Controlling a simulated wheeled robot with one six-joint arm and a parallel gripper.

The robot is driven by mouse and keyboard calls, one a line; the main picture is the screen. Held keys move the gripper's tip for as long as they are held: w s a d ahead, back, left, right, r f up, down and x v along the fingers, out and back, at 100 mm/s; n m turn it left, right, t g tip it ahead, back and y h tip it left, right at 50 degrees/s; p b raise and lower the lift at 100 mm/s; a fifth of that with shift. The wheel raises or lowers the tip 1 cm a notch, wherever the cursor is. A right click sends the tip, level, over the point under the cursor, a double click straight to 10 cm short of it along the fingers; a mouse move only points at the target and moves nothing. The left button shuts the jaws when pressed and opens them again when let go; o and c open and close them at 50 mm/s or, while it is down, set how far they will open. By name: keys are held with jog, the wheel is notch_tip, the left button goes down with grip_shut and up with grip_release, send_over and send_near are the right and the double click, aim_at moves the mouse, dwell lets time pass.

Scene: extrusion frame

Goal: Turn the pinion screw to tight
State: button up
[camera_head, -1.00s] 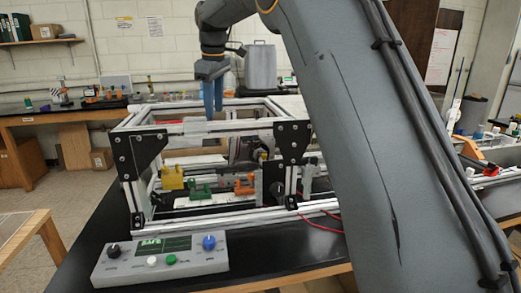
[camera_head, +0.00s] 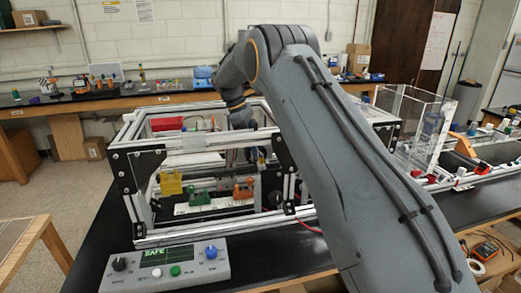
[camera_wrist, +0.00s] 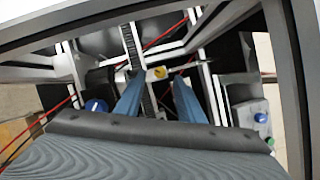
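The extrusion frame (camera_head: 186,145) stands on the black bench, with black corner plates and metal bars. In the wrist view, my gripper (camera_wrist: 160,77) is open, its two blue fingers apart and pointing down into the frame. A small round yellow part with a dark centre (camera_wrist: 158,72) shows between the fingertips; it may be the pinion screw, but I cannot tell for sure. It appears beyond the tips, not gripped. A dark toothed strip (camera_wrist: 134,52) runs just left of it.
A control box (camera_head: 165,264) with knobs, buttons and a screen reading SAFE stands before the frame. Yellow (camera_head: 171,184), green (camera_head: 199,196) and orange (camera_head: 243,189) parts sit inside. A clear box (camera_head: 410,115) is at right. Frame bars surround my gripper closely.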

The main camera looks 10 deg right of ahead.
aim_at(262, 158)
jog(key=shift+p+x, duration=0.65)
jog(key=shift+x, duration=1.05)
grip_shut()
jog(key=m+b, duration=0.1)
jog(key=b, duration=0.1)
jog(key=m+b, duration=0.1)
jog(key=b, duration=0.1)
jog(key=shift+w+d+f+g+y, duration=0.1)
jog(key=shift+w+f+g+y, duration=0.1)
jog(key=shift+g+y, duration=0.1)
jog(key=m+b, duration=0.2)
jog(key=b, duration=0.1)
jog(key=shift+r+m+g+y, duration=0.2)
jog(key=shift+m+g+y, duration=0.1)
jog(key=shift+m+g, duration=0.1)
grip_release()
